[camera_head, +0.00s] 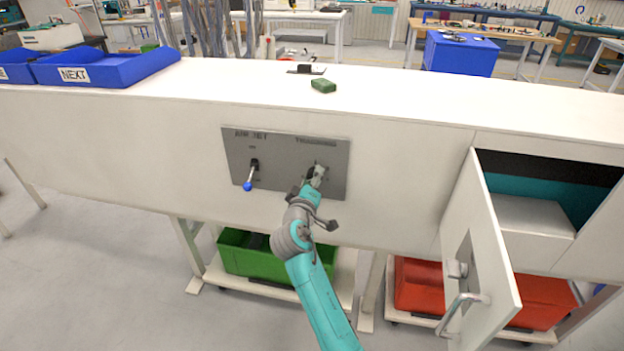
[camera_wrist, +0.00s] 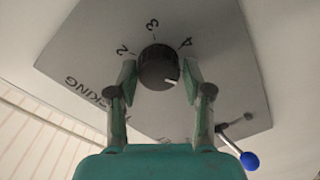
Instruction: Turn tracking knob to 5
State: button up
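The tracking knob (camera_wrist: 158,66) is a round black dial on a grey panel (camera_wrist: 85,45). In the wrist view its white mark faces lower right, past the printed 4. The numerals 2, 3 and 4 show around it; any numeral near the mark is hidden by my right finger. My gripper (camera_wrist: 158,72) has one finger on each side of the knob, with narrow gaps seeming to remain. Whether either finger touches it is hard to tell. In the head view my gripper (camera_head: 318,176) is at the panel's right part (camera_head: 284,165) and covers most of the knob.
A lever with a blue ball end (camera_head: 247,186) sits left of the knob on the panel. A green block (camera_head: 323,85) lies on the white top above. An open cabinet door (camera_head: 478,262) stands out at the right. Green (camera_head: 245,258) and red (camera_head: 418,288) bins are below.

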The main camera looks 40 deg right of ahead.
jog(key=shift+o, duration=0.4)
jog(key=v, duration=1.2)
jog(key=shift+f, duration=0.1)
jog(key=s+a+f+n+t+y, duration=0.2)
jog(key=s+a+f+y, duration=0.35)
jog(key=s+f, duration=0.4)
jog(key=s+a+f+n+t+y, duration=0.1)
jog(key=s+a+f+n+y, duration=0.1)
jog(key=s+a+f+y, duration=0.55)
jog(key=s+a+r+m, duration=0.2)
jog(key=s+r, duration=0.1)
jog(key=s, duration=0.9)
jog(key=s+a+r+m, duration=0.2)
jog(key=s+r, duration=0.1)
jog(key=s, duration=1)
jog(key=shift+s+m+t+y, duration=0.3)
jog(key=shift+m+t, duration=0.1)
